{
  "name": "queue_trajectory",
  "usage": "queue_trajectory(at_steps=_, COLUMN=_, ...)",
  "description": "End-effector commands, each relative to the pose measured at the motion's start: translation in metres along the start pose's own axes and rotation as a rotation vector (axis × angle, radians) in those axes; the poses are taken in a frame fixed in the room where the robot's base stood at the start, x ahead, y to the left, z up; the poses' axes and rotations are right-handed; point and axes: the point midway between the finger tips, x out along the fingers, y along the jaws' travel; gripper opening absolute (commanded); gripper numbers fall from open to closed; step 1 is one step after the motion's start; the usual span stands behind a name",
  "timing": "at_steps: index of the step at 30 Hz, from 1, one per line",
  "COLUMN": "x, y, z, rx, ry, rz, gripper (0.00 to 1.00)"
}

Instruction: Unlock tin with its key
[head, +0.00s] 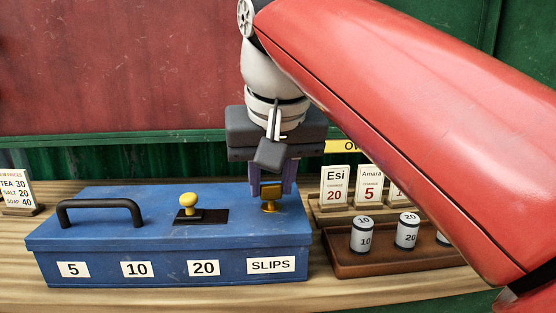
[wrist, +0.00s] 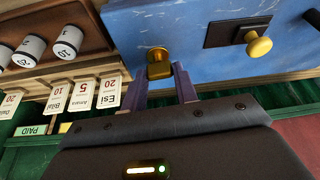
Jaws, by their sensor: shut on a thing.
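The tin is a blue box (head: 160,232) on the wooden counter, labelled 5, 10, 20 and SLIPS, with its lid down. Its blue top also shows in the wrist view (wrist: 205,45). The key (head: 269,191) is a brass-coloured piece standing upright at a round brass fitting on the right end of the lid; it also shows in the wrist view (wrist: 158,70). My gripper (head: 272,187) points down over that end, its purple fingers shut on the key. The fingers hide part of the key, and I cannot tell how deep it sits.
A yellow knob (head: 189,198) on a black plate and a black handle (head: 100,208) stand up from the lid. A brown tray (head: 385,262) with several numbered weights lies to the right, before name cards (head: 336,184). A price sign (head: 16,193) stands at far left.

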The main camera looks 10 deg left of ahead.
Motion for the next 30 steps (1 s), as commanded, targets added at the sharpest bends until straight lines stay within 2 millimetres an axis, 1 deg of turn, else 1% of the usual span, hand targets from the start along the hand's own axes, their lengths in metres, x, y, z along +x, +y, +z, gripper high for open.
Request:
queue_trajectory(at_steps=3, x=-0.0004, y=-0.0005, z=-0.0004, rx=0.073, ry=0.0, rz=0.03, gripper=0.06)
queue_trajectory(at_steps=6, x=0.0, y=-0.0007, z=-0.0002, rx=0.102, ry=0.002, rz=0.042, gripper=0.06)
queue_trajectory(at_steps=14, x=0.0002, y=-0.0007, z=0.0, rx=0.106, ry=0.002, rz=0.043, gripper=0.06)
queue_trajectory(at_steps=15, x=0.0002, y=-0.0007, z=-0.0001, rx=0.106, ry=0.002, rz=0.043, gripper=0.3)
queue_trajectory(at_steps=20, x=0.0001, y=-0.0007, z=0.0, rx=0.105, ry=0.002, rz=0.042, gripper=0.51)
queue_trajectory(at_steps=27, x=-0.0001, y=-0.0007, z=0.0, rx=0.104, ry=0.002, rz=0.042, gripper=0.51)
queue_trajectory(at_steps=30, x=-0.0039, y=-0.001, z=-0.0003, rx=0.104, ry=0.003, rz=0.042, gripper=0.51)
